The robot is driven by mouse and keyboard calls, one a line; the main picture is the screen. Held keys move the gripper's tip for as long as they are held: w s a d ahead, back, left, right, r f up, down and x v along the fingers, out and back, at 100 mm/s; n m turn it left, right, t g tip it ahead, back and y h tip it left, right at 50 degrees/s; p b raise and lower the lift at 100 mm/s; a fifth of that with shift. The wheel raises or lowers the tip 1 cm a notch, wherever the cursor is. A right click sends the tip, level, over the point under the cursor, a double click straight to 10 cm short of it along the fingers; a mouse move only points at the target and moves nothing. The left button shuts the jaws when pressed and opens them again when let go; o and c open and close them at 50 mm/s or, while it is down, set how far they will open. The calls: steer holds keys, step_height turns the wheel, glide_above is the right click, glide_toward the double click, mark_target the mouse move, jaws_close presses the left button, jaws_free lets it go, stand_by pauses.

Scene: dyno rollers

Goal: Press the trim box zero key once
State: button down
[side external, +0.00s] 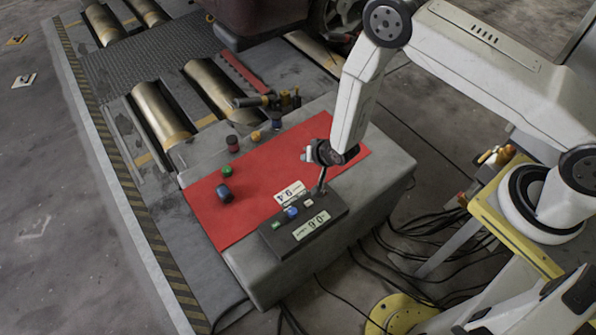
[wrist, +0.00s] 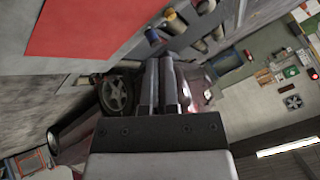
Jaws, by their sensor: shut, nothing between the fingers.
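The trim box (side external: 270,237) is a dark box on the front edge of the red mat in the side view. Its top has a green key (side external: 276,226), a blue key (side external: 292,212), a pale key (side external: 308,203) and a pale display (side external: 312,226). I cannot read which key is the zero key. My gripper (side external: 321,190) points down at the box's back right end, close to the pale key; I cannot tell whether it touches the box. Its fingers (wrist: 157,82) are shut and empty in the wrist view, where the box does not show.
The red mat (side external: 222,217) covers a grey bench (side external: 383,172). A white number card (side external: 289,191) stands behind the box. A dark blue cylinder (side external: 225,193) and a green-capped one (side external: 227,171) are at left. Small jars and a tool lie behind. Cables run along the floor.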

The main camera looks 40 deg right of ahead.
steer(key=m+t, duration=0.1)
glide_above(310, 205)
step_height(310, 205, down, 9)
steer(key=shift+f, duration=0.1)
stand_by(0.5)
steer(key=shift+f, duration=4.25)
steer(key=shift+f, duration=0.85)
steer(key=shift+r, duration=0.85)
steer(key=shift+r, duration=0.15)
steer(key=shift+r, duration=2.35)
